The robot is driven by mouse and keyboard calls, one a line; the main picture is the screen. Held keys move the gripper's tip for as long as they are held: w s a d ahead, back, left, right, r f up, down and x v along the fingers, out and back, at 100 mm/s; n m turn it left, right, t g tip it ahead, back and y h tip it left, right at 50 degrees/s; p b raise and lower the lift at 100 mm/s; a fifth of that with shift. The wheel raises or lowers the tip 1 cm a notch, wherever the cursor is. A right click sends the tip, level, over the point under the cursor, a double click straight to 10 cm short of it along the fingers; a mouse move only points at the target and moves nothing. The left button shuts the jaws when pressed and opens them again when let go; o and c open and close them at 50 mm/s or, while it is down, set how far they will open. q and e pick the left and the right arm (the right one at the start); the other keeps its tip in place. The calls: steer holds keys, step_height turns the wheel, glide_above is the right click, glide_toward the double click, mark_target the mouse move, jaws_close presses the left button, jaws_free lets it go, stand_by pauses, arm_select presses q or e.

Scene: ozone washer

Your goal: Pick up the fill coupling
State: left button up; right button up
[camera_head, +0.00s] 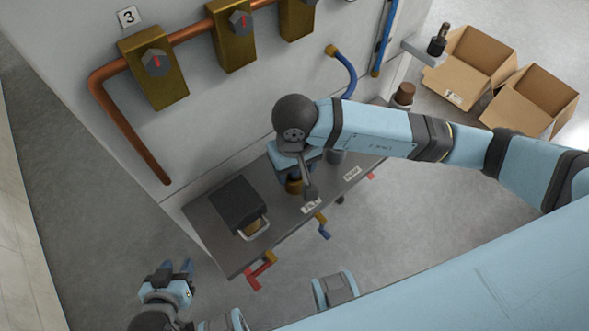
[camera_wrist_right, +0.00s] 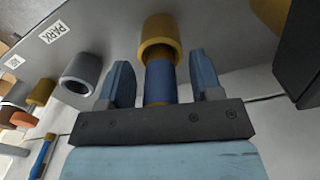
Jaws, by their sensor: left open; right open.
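The brass-and-blue fill coupling (camera_wrist_right: 159,82) stands between the spread fingers of my right gripper (camera_wrist_right: 159,66) in the right wrist view. Gaps show on both sides of it, so the fingers are around it but not closed. In the head view only its brass part (camera_head: 294,187) shows, below my right gripper (camera_head: 293,166), which hides the rest. My left gripper (camera_head: 180,268) is open and empty at the lower left, off the bench's near left corner.
The dark bench (camera_head: 222,252) carries a black box (camera_head: 239,204) with a handle left of the coupling. A grey cylinder (camera_wrist_right: 82,72) stands beside the coupling near a PARK label (camera_wrist_right: 55,31). Red and blue valve handles stick out at the front edge. Cardboard boxes (camera_head: 468,68) stand at upper right.

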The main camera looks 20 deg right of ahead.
jaws_close()
stand_by(0.3)
